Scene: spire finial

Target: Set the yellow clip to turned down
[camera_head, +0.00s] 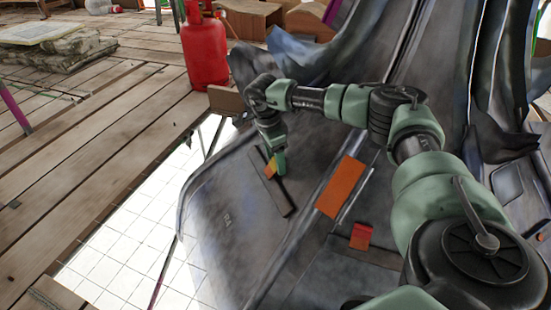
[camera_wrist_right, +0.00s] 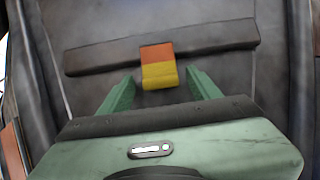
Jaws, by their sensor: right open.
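The yellow clip (camera_wrist_right: 159,74) is a small tab, orange on its upper part and yellow on its lower part. It sits across the dark bar (camera_wrist_right: 100,58) on a grey panel, and its yellow end reaches below the bar's edge in the right wrist view. In the head view the clip (camera_head: 271,169) shows beside my green fingers, partly hidden. My right gripper (camera_wrist_right: 162,82) is open, one finger on each side of the yellow end, with a visible gap on both sides. It also shows in the head view (camera_head: 280,167), pointing down at the bar. My left gripper is not in view.
A larger orange plate (camera_head: 340,188) and a red-and-orange tab (camera_head: 361,236) lie on the dark curved structure right of the bar. A red gas cylinder (camera_head: 204,50) stands on the plank floor behind. White tiled ground (camera_head: 125,235) shows at left below.

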